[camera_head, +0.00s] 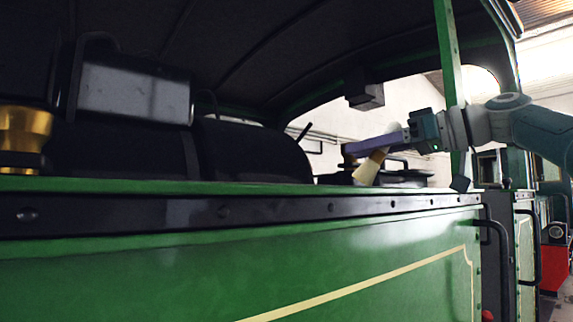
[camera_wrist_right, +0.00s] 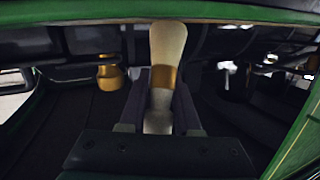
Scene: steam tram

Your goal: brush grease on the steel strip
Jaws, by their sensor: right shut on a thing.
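The steel strip (camera_head: 285,209) is a long dark band with bolt heads, along the top of the green tram side in the head view. My right gripper (camera_head: 372,146) is shut on a brush (camera_head: 369,168), above the far right part of the strip. The brush's pale bristles point down and look apart from the strip. In the right wrist view the brush (camera_wrist_right: 167,45) stands between my fingers (camera_wrist_right: 158,108), with a gold-brown ferrule and a pale handle. I cannot tell whether grease is on the bristles or strip. My left gripper is out of view.
The green side panel (camera_head: 340,265) lies below the strip. A green roof post (camera_head: 448,50) stands close to my right arm. Dark boiler parts and a brass fitting (camera_head: 25,130) are behind the strip at left. A black handrail (camera_head: 500,250) is at right.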

